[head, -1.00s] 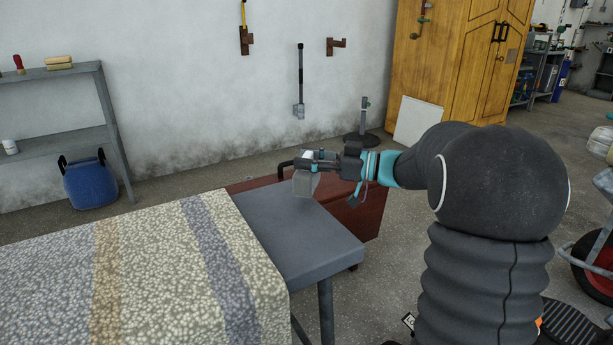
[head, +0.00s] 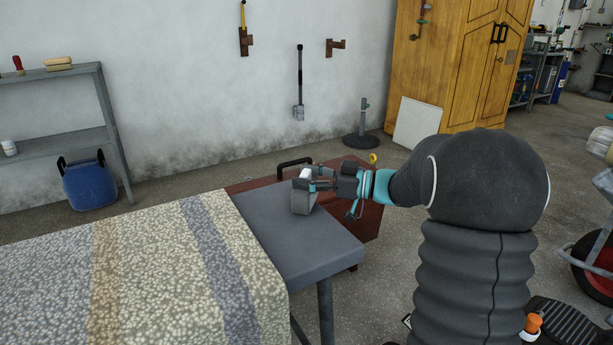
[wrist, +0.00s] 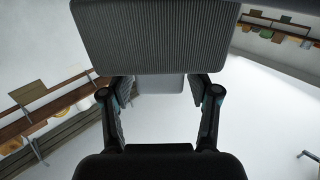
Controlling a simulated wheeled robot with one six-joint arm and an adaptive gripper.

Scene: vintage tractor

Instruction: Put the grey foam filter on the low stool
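My gripper (head: 312,180) is closed around a grey block, which I take as the grey foam filter (head: 302,203), over a flat grey top (head: 290,245) with legs. The block has a pale upper part; I cannot tell whether its lower edge touches the surface. In the wrist view the block's ribbed grey face (wrist: 150,35) fills the top, with a pale part between the fingers (wrist: 160,98). The grey top adjoins the cloth-covered table; I cannot tell whether it is the low stool or the table's bare end.
A patterned cloth (head: 150,270) covers the surface at left. A dark red box (head: 355,222) with a black handle stands behind the grey top. A blue tub (head: 90,185) sits below a grey shelf (head: 60,140). Open floor lies to the right of the grey top.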

